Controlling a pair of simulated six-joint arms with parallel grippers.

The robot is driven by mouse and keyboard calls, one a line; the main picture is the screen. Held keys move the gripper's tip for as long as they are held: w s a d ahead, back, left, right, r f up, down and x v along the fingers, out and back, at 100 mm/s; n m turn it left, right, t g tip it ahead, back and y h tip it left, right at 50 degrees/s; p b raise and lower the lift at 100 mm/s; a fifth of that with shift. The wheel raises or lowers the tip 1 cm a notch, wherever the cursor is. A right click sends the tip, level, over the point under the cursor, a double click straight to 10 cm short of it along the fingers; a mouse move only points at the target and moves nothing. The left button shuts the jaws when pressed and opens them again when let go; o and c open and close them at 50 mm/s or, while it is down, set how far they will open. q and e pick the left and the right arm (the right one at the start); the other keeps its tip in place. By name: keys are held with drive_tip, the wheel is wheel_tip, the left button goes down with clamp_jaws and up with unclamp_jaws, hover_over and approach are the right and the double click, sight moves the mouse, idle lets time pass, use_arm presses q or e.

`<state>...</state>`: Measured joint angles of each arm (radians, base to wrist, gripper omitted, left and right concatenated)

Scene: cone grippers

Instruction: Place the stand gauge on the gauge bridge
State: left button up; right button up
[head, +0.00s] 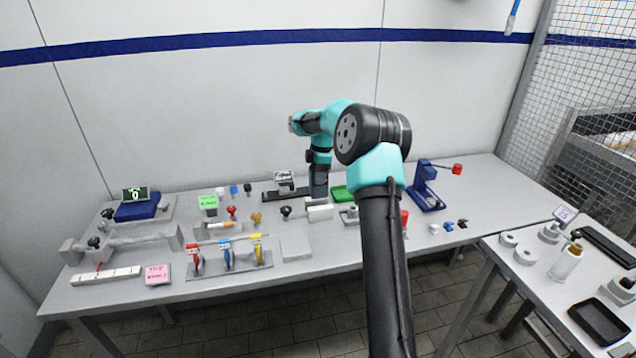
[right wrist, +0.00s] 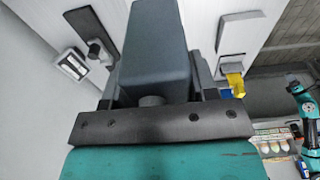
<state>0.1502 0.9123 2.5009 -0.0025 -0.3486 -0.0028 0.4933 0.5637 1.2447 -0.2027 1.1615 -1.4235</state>
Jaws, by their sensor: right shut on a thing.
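My right gripper (head: 318,194) reaches down at the back middle of the table. It is shut on a slate blue-grey block (right wrist: 152,45), which fills the space between the fingers in the right wrist view. The block also shows in the head view (head: 319,180), upright at the right end of a long black base (head: 283,195). Whether it touches the base is unclear. A small gauge with a white face (head: 284,177) stands behind that base. I cannot tell for sure which piece is the stand gauge or the gauge bridge. My left gripper is not in view.
A white block (head: 320,212) with a black knob lies just in front. A green tray (head: 342,192) and a blue stand with a red tip (head: 426,190) are to the right. Coloured clamps (head: 228,258) stand front left. A side table (head: 545,275) is at right.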

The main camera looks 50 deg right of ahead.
drive_tip(key=shift+w+d+f, duration=0.15)
drive_tip(key=shift+d+f, duration=0.05)
drive_tip(key=shift+f, duration=1.6)
drive_tip(key=shift+f, duration=0.15)
drive_tip(key=o, duration=1)
drive_tip(key=shift+o, duration=0.2)
drive_tip(key=r, duration=0.8)
drive_tip(key=d+r, duration=0.1)
drive_tip(key=r, duration=0.3)
drive_tip(key=shift+s+r, duration=0.1)
drive_tip(key=shift+s, duration=0.3)
